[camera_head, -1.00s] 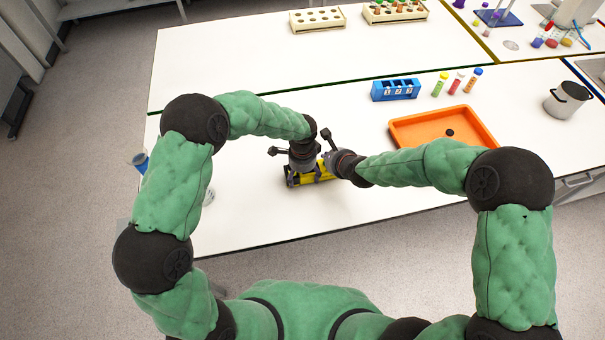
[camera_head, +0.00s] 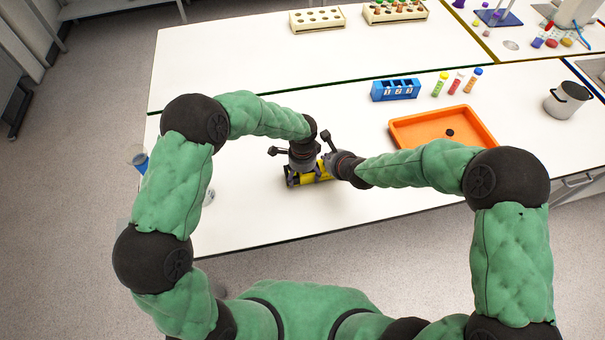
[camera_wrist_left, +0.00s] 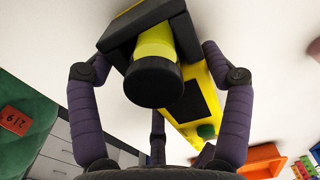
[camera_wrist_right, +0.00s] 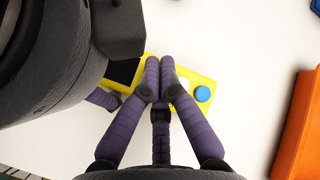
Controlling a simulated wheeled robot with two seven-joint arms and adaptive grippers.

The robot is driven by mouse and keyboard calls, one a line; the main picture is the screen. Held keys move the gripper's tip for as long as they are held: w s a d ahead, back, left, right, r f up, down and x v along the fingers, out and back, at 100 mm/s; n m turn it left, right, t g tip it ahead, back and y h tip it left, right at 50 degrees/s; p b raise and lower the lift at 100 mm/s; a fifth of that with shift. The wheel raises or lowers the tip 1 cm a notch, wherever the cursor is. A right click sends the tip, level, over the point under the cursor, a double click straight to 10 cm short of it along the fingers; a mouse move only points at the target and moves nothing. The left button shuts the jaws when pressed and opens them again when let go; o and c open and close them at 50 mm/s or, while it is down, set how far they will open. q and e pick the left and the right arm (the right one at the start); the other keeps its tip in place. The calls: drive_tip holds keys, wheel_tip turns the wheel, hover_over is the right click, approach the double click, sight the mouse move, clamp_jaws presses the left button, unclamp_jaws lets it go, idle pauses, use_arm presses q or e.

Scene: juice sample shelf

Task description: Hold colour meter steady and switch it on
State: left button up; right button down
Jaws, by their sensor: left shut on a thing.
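The colour meter is a yellow box (camera_wrist_right: 210,84) lying on the white table. The left wrist view shows its dark screen (camera_wrist_left: 193,107), a green button (camera_wrist_left: 206,131), and a black end with a yellow-green barrel between my left fingers. My left gripper (camera_wrist_left: 157,62) is shut on the meter; in the head view its wrist hides the fingertips. My right gripper (camera_wrist_right: 164,66) is shut and empty, its fingertips together over the meter. A white spot (camera_wrist_right: 185,83), partly covered by a finger, and a blue button (camera_wrist_right: 203,94) lie beside them. I cannot tell whether the tips touch it.
An orange tray (camera_head: 413,127) with a small dark disc stands to the right. Behind are a blue numbered rack (camera_head: 396,89) and several coloured tubes (camera_head: 457,81). A grey pot (camera_head: 567,101) is far right. A blue-bottomed beaker (camera_head: 140,160) is by my left arm. The table's middle front is clear.

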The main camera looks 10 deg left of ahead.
use_arm(q)
drive_tip(key=shift+s+f, duration=0.15)
use_arm(e)
drive_tip(key=shift+f, duration=0.2)
idle(0.3)
drive_tip(key=shift+f, duration=0.25)
idle(0.4)
drive_tip(key=shift+r, duration=0.45)
drive_tip(key=shift+r, duration=0.1)
drive_tip(key=shift+r, duration=2.9)
